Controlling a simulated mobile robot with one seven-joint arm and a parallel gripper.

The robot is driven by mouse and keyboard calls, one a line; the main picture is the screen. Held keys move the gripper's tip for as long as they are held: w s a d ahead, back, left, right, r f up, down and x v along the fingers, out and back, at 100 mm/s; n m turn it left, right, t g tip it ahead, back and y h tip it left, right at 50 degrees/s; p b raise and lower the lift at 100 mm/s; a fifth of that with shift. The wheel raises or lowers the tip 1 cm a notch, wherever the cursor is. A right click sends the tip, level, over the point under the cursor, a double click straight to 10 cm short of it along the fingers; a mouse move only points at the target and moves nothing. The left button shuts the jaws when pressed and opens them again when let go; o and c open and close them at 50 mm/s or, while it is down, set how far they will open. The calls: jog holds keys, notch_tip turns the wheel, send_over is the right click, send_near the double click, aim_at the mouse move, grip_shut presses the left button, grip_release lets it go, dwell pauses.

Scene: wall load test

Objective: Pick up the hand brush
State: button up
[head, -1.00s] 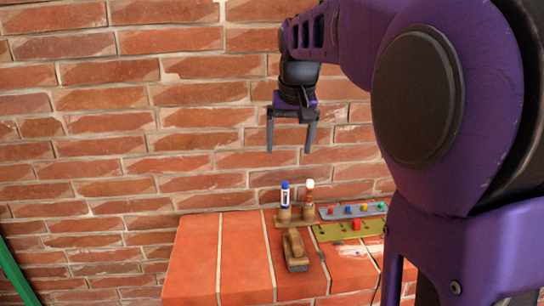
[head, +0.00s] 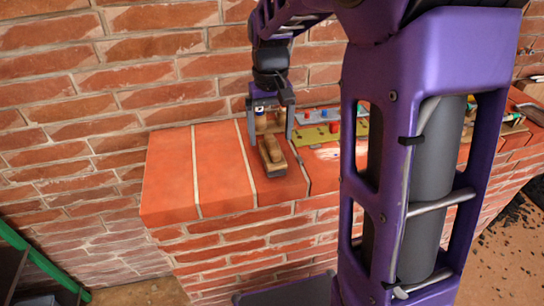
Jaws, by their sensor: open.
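The hand brush (head: 272,157), a brown wooden block with a raised grip, lies on the red brick ledge (head: 219,165). My gripper (head: 269,138) points down with its two grey fingers apart. In the picture the fingers come down around the far end of the brush. I cannot tell from this view whether they touch it or are at its height. Nothing is held between them.
Behind the gripper, a wooden holder with bottle-like items (head: 262,120) is partly hidden. To the right lie a green board (head: 312,138) and a grey strip with coloured pieces (head: 321,115). The ledge's left part is bare. A brick wall (head: 110,70) rises behind.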

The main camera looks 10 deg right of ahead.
aim_at(272, 142)
jog(key=shift+s+d+f+b, duration=0.15)
jog(key=shift+f+b, duration=0.55)
jog(key=shift+f, duration=2.05)
grip_shut()
